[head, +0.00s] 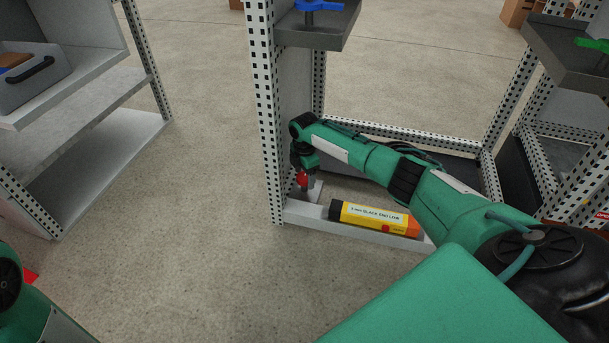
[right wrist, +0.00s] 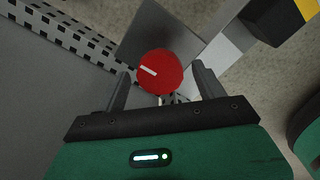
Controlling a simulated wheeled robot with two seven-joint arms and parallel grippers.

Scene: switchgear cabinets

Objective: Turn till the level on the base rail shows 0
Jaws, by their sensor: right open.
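A yellow level (head: 375,218) with a black left end and an orange right end lies on the grey base rail (head: 310,219). Its label seems to read "2 mm: BLACK END LOW". A red knob (head: 302,179) stands at the rail's left end, by the perforated post. In the right wrist view the round red knob (right wrist: 161,72) carries a white line mark. My right gripper (head: 303,174) points down at it. Its open fingers (right wrist: 160,84) stand on either side of the knob, with gaps visible. My left gripper is out of view.
The perforated post (head: 268,130) rises close to my right gripper. A grey shelf with a blue handle (head: 318,5) overhangs above. A shelf unit (head: 100,150) stands at left, another frame (head: 570,60) at right. Open floor (head: 200,240) lies in front.

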